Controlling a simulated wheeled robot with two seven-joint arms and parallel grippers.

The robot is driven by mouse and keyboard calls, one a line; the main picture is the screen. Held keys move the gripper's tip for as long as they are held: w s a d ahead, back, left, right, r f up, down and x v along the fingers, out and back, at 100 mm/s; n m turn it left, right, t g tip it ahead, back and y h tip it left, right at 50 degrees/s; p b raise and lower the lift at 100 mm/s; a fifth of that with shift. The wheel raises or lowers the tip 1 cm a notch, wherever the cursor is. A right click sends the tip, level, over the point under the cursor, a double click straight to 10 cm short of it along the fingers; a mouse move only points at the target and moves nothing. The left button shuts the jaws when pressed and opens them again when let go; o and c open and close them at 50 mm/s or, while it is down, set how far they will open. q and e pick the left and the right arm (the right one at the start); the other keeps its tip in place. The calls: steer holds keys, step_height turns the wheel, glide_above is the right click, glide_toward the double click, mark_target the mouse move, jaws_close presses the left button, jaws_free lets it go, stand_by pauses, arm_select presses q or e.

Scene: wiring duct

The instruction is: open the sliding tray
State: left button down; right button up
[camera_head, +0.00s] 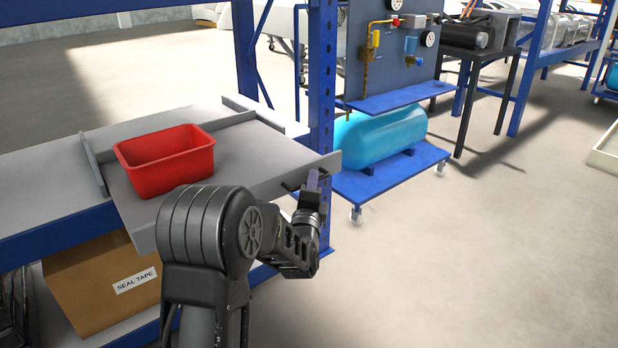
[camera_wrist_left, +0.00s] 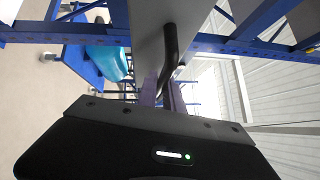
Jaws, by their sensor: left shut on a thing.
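The grey sliding tray (camera_head: 240,165) sits on the blue-framed shelf and juts out past the shelf's front edge. A red bin (camera_head: 165,160) rests on it. A dark handle (camera_head: 290,185) is on the tray's front face near its right end. My left gripper (camera_head: 313,180) is at this handle. In the left wrist view the fingers (camera_wrist_left: 163,92) are closed around the dark bar of the handle (camera_wrist_left: 171,45), with the tray's front panel (camera_wrist_left: 147,40) beside it. My arm hides part of the tray's front. My right gripper is not in view.
A blue rack post (camera_head: 321,80) stands just behind the tray's right end. A cardboard box (camera_head: 100,285) labelled SEAL TAPE is on the lower shelf. A wheeled blue cart with a teal tank (camera_head: 380,138) stands to the right. The floor (camera_head: 480,260) at front right is clear.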

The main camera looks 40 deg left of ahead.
arm_select(q)
steer(key=shift+s+d, duration=0.25)
steer(key=shift+d, duration=0.45)
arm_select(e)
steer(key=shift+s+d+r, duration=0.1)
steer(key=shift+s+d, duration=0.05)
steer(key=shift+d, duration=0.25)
arm_select(q)
steer(key=c, duration=1.5)
jaws_free()
